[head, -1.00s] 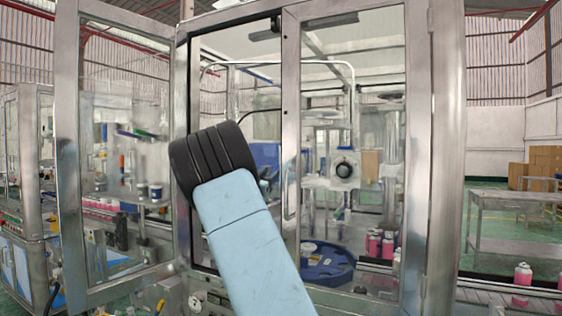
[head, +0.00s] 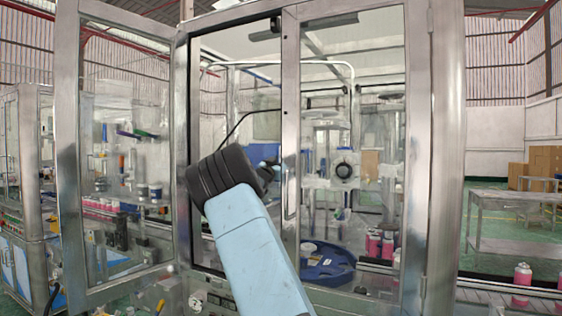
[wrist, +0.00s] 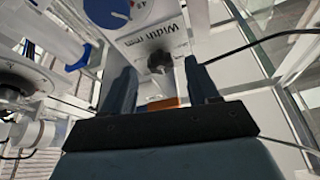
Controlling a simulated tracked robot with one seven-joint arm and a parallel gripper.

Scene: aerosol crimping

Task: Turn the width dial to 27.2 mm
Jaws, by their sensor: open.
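In the wrist view, the label "Width mm" (wrist: 165,35) is on a pale panel at the top centre. A blue-and-white dial face (wrist: 112,10) with a number on it is beside the label, cut off by the top edge. A dark grey knob-like part (wrist: 160,60) lies below the label, beyond my fingers. My gripper (wrist: 160,66) is open, with one dark finger on each side of this part; I cannot tell whether they touch it. The dial's pointer and set value are not readable.
The machine's left glass door (head: 125,150) stands open, and my arm reaches in beside the metal frame (head: 290,140). Inside are a blue turntable (head: 328,268), a black round knob (head: 343,170) and pink cans (head: 375,243). A black cable (wrist: 260,45) runs near my right finger.

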